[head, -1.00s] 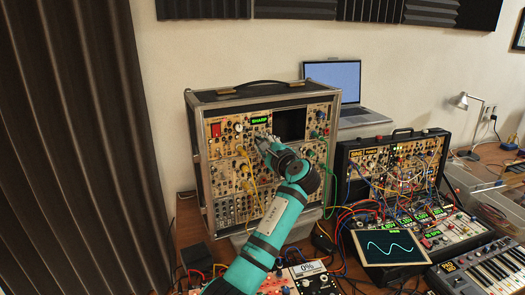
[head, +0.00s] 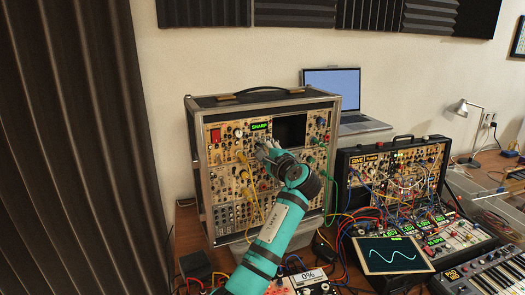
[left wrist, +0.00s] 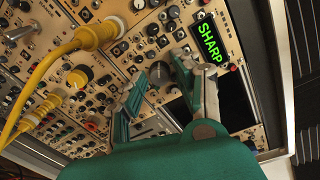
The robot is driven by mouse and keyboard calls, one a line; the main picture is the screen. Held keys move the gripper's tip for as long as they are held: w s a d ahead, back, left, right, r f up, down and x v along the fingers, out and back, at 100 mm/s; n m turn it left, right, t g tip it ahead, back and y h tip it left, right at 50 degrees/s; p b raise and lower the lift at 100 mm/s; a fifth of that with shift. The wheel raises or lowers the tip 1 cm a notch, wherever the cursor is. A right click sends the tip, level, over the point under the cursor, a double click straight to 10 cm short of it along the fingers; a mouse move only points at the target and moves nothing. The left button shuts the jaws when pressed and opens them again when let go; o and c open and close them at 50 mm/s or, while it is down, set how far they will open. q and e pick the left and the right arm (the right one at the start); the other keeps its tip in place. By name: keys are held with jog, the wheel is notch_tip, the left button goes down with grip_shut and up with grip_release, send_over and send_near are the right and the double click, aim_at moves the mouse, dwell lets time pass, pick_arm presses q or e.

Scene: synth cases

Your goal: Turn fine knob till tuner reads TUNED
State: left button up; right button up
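The tuner's display (head: 260,126) reads SHARP in green, high on the large modular case (head: 204,170). It also shows large in the left wrist view (left wrist: 209,40). My left gripper (head: 266,150) is at the panel just below the display. In the left wrist view, its two fingers (left wrist: 158,74) stand apart, with a dark round knob (left wrist: 160,72) showing between the tips. I cannot tell whether the fingers touch it or whether it is the fine knob. The gripper hides part of the panel. My right gripper is not in view.
Yellow cables (left wrist: 62,52) plug into the panel beside the gripper. A smaller case (head: 398,165) with many patch cables stands to the right, with an oscilloscope screen (head: 392,254) and a keyboard (head: 482,272) before it. A laptop (head: 340,92) stands behind.

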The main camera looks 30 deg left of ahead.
pick_arm(q)
jog(key=shift+o, duration=0.8)
jog(key=v, duration=1.2)
